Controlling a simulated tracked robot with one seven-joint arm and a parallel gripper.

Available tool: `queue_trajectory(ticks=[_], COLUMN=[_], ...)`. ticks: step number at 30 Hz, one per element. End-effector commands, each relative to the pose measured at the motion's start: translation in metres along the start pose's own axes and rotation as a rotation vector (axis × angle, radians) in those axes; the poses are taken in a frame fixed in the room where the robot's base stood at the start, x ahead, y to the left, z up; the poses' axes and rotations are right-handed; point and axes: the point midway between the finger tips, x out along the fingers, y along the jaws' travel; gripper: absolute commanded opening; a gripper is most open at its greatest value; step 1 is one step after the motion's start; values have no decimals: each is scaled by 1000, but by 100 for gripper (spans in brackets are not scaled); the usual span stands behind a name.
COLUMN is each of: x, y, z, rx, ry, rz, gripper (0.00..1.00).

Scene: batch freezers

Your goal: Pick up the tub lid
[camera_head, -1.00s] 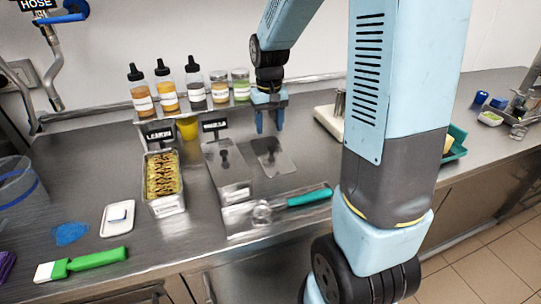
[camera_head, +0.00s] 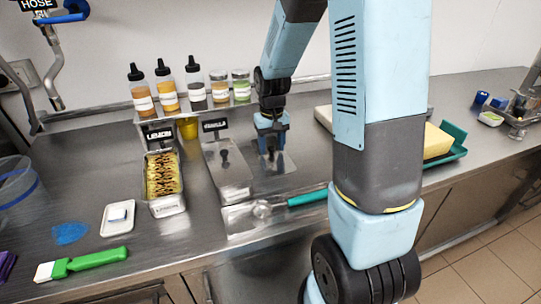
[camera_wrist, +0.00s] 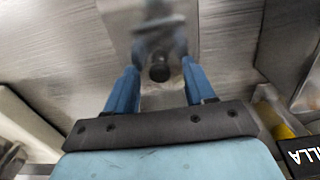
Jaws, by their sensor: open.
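The tub lid (camera_head: 289,162) is a flat metal plate lying on the steel counter, right of the vanilla tub. Its dark knob (camera_wrist: 159,70) shows between my fingers in the wrist view, where the plate (camera_wrist: 118,22) is blurred. My gripper (camera_head: 270,154) is open and low over this lid, with its fingers on either side of the knob. It also shows in the wrist view (camera_wrist: 160,78). Whether the fingers touch the knob or plate cannot be told. In the head view my gripper hides the knob.
The vanilla tub (camera_head: 236,190) with its own knobbed lid stands just left. Left of it is the lemon tub (camera_head: 168,205). A bottle shelf (camera_head: 215,110) is behind. A teal-handled scoop (camera_head: 305,197) lies in front. A yellow block (camera_head: 437,141) sits in a green tray (camera_head: 456,150) at right.

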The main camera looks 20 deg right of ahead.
Motion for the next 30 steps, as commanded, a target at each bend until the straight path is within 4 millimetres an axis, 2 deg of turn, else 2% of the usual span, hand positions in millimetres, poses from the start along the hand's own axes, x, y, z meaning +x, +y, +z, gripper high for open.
queue_trajectory(ticks=[2, 18, 30], x=[0, 0, -6], y=[0, 0, 0], z=[0, 0, -1], rx=[0, 0, 0], ry=[0, 1, 3], rz=[0, 0, 0], gripper=[52, 0, 0])
